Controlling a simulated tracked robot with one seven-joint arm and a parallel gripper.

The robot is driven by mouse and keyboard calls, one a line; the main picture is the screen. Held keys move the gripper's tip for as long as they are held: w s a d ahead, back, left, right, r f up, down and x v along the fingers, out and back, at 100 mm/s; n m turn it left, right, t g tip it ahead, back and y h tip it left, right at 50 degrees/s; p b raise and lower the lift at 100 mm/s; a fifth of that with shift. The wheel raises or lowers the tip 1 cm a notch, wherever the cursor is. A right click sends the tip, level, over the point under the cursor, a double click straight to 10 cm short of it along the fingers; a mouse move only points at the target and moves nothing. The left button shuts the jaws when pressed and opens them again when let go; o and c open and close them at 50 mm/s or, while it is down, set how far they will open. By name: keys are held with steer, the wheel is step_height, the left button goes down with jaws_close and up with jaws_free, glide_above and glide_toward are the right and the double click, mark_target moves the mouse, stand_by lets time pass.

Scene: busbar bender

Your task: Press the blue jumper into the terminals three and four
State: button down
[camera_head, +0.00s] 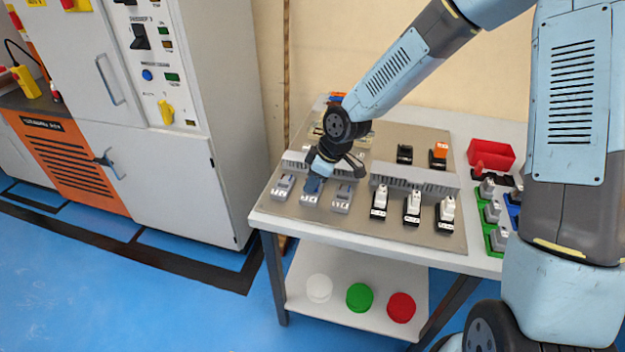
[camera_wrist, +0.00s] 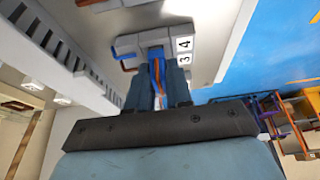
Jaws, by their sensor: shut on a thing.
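The grey terminal block with white labels 3 and 4 shows in the wrist view (camera_wrist: 128,45), just beyond my fingertips. It also stands at the table's front in the head view (camera_head: 309,198), partly hidden by my gripper. My gripper (camera_head: 318,178) points down at this block. In the wrist view, my gripper's fingers (camera_wrist: 158,80) are shut on the blue jumper (camera_wrist: 156,53). The jumper is at the block between its grey parts; I cannot tell how deep it sits. Orange and blue strands show between the fingers.
Similar grey blocks stand at left (camera_head: 283,187) and right (camera_head: 342,198). A grey slotted duct (camera_head: 415,178) runs behind. Black-and-white devices (camera_head: 412,205) stand to the right, with a red bin (camera_head: 491,154) farther back. A large grey cabinet (camera_head: 215,100) stands left of the table.

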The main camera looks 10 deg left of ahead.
steer(key=shift+f, duration=0.2)
steer(key=c, duration=1)
jaws_free()
steer(key=shift+s, duration=0.1)
steer(key=shift+o, duration=0.2)
steer(key=v, duration=1.3)
steer(key=shift+d+r, duration=0.15)
steer(key=shift+r, duration=0.15)
